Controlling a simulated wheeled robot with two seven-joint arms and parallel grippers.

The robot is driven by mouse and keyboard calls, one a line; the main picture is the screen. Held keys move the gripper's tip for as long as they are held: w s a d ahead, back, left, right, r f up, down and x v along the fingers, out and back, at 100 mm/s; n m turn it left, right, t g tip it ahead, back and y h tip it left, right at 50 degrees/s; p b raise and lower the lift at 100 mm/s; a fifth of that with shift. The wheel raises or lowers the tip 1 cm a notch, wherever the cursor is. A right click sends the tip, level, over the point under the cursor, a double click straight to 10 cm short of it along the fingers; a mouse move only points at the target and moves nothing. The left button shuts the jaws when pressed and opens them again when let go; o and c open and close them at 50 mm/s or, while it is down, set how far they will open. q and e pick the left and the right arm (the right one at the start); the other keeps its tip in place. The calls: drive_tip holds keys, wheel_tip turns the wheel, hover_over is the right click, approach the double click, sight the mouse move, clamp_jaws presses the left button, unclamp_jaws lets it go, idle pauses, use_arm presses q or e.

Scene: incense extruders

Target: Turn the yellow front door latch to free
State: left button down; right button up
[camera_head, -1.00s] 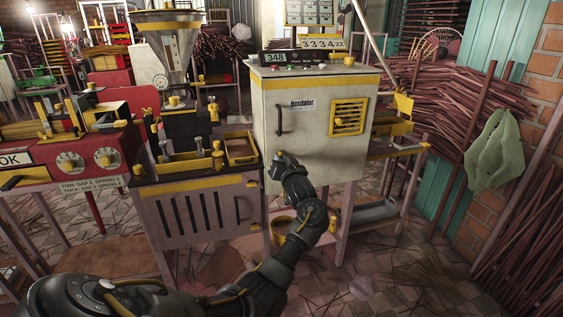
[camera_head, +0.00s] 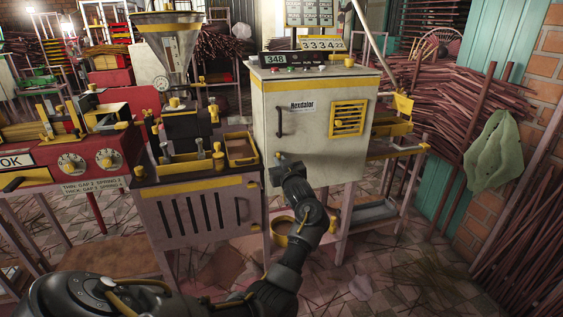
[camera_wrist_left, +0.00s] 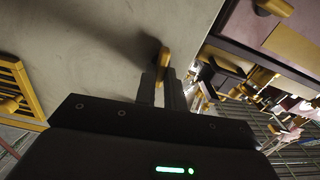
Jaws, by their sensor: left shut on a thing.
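The yellow front door latch (camera_wrist_left: 164,59) is a small rounded yellow knob on the pale door of the Nexdalor cabinet (camera_head: 350,150), near the door's edge. In the left wrist view, my left gripper (camera_wrist_left: 162,84) has its two dark fingers close together on the latch, and the latch end sticks out past the fingertips. In the head view, my left gripper (camera_head: 281,161) is at the lower left part of the door, and its wrist hides the latch. My right gripper is not in view.
The door carries a dark handle (camera_head: 279,121) and a yellow vent grille (camera_head: 349,117). Left of it stands a slotted cabinet (camera_head: 190,213) with a yellow tray (camera_head: 240,149) on top. A yellow-rimmed bowl (camera_head: 281,226) sits below. Open floor lies to the lower right.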

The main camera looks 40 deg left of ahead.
use_arm(q)
drive_tip(key=shift+s+a+f+n+b, duration=0.1)
drive_tip(key=shift+n+b, duration=0.1)
drive_tip(key=shift+n, duration=1.6)
drive_tip(key=shift+s+a+n+b, duration=0.1)
drive_tip(key=shift+n+b, duration=0.05)
drive_tip(key=shift+n, duration=1.65)
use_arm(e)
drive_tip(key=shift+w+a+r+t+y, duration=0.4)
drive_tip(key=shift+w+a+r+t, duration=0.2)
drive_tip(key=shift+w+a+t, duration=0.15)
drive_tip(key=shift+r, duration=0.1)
use_arm(q)
drive_tip(key=c, duration=1.5)
unclamp_jaws()
drive_tip(key=shift+d, duration=0.1)
